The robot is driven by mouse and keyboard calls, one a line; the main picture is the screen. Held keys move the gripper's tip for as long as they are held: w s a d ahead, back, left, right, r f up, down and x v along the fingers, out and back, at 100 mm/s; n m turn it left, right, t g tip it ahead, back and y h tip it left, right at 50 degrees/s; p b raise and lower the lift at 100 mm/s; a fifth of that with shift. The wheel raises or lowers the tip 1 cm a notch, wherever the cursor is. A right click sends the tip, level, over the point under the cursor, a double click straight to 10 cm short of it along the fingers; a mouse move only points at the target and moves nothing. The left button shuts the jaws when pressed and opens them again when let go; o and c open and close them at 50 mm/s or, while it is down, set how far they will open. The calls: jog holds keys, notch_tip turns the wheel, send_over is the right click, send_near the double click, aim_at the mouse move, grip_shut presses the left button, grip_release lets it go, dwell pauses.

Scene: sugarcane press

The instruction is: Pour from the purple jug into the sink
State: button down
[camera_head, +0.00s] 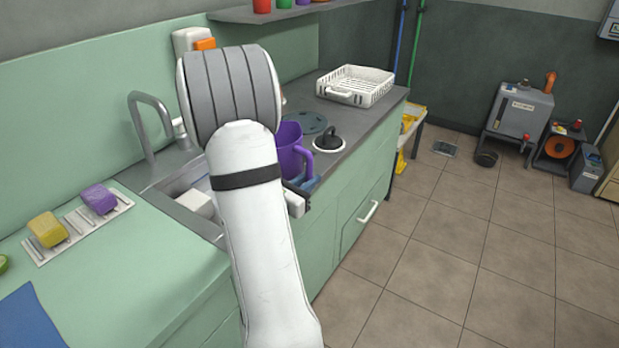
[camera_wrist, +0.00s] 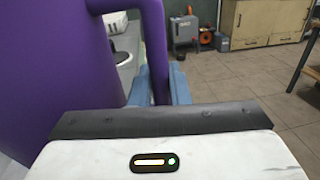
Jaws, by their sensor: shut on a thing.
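The purple jug (camera_head: 291,152) is partly behind my arm in the head view, at the right end of the sink, and looks upright. Its handle faces right. In the wrist view the purple jug (camera_wrist: 50,75) fills the left side, and its handle comes down between the blue fingers of my gripper (camera_wrist: 165,85). My gripper (camera_head: 300,190) is shut on the handle; in the head view it is mostly hidden behind my arm. The sink (camera_head: 172,184) is largely covered by my arm, with its left part and a grey faucet (camera_head: 150,125) showing. I cannot see inside the jug.
A black-handled round lid or plug (camera_head: 329,142) and a white dish rack (camera_head: 355,86) stand on the counter to the right. A yellow sponge (camera_head: 47,229) and a purple sponge (camera_head: 98,198) lie on a tray left of the sink.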

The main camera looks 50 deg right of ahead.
aim_at(301, 150)
jog(key=shift+r+n+p, duration=0.9)
jog(key=shift+r+p, duration=0.7)
jog(key=shift+p, duration=0.5)
jog(key=r+n+p, duration=0.1)
jog(key=p, duration=0.1)
jog(key=r+n+p, duration=0.1)
jog(key=p, duration=0.1)
jog(key=shift+w+r+p, duration=0.3)
jog(key=shift+r+p, duration=0.05)
jog(key=w+r+n+p, duration=0.1)
jog(key=r+n+p, duration=0.1)
jog(key=p, duration=0.2)
jog(key=shift+w+r, duration=0.1)
jog(key=shift+w, duration=0.1)
jog(key=w+n+p, duration=0.1)
jog(key=w+r+n+p, duration=0.1)
jog(key=p, duration=0.1)
jog(key=shift+r+p, duration=0.25)
jog(key=shift+p, duration=0.05)
jog(key=shift+w+d+r+n+p, duration=0.1)
jog(key=shift+w+r+n+p, duration=0.2)
jog(key=shift+w+n+p, duration=0.6)
